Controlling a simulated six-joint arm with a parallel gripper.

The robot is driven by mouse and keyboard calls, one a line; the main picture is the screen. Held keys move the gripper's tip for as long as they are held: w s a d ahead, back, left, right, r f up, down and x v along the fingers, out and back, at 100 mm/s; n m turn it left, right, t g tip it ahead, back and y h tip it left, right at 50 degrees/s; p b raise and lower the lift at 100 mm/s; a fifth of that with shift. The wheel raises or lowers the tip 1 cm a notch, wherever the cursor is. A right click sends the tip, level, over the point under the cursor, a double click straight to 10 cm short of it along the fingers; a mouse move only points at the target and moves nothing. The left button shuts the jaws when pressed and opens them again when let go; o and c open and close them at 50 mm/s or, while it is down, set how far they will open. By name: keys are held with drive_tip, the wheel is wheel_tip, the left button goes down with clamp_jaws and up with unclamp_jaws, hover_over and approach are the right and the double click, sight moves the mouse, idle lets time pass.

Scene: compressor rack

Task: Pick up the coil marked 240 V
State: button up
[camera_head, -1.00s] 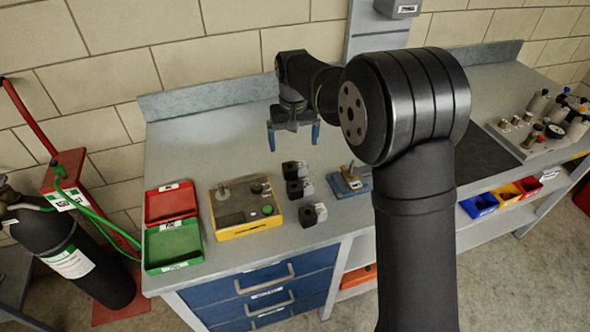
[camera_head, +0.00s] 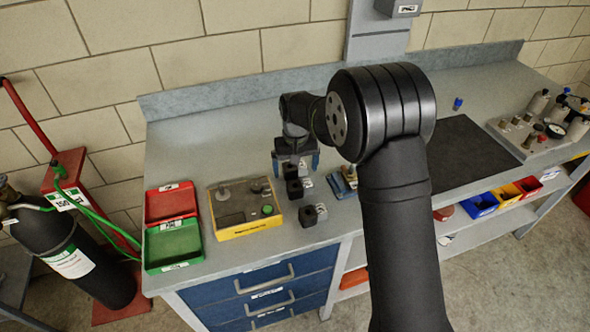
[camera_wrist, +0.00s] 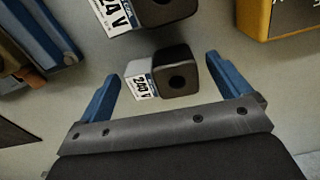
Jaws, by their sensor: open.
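Three dark, block-shaped coils with pale labelled faces stand in a row on the bench. In the head view they are the back coil (camera_head: 290,171), the middle coil (camera_head: 294,189) and the front coil (camera_head: 309,214). My gripper (camera_head: 295,163) is open above the back coil and partly hides it. In the wrist view, one coil (camera_wrist: 176,76) lies between the two blue fingertips (camera_wrist: 161,70), with clear gaps on both sides. Its small tilted label seems to read 240 V. A second coil (camera_wrist: 155,12) is cut off at the top; its label starts with 24.
A yellow-edged tester box (camera_head: 247,208) stands left of the coils, with red (camera_head: 171,202) and green (camera_head: 174,245) trays beyond it. A blue-based fixture (camera_head: 344,182) is close on the right. A dark mat (camera_head: 462,155) lies farther right.

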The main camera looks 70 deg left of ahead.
drive_tip(key=shift+c, duration=0.4)
drive_tip(key=c, duration=1.1)
drive_tip(key=shift+r, duration=0.15)
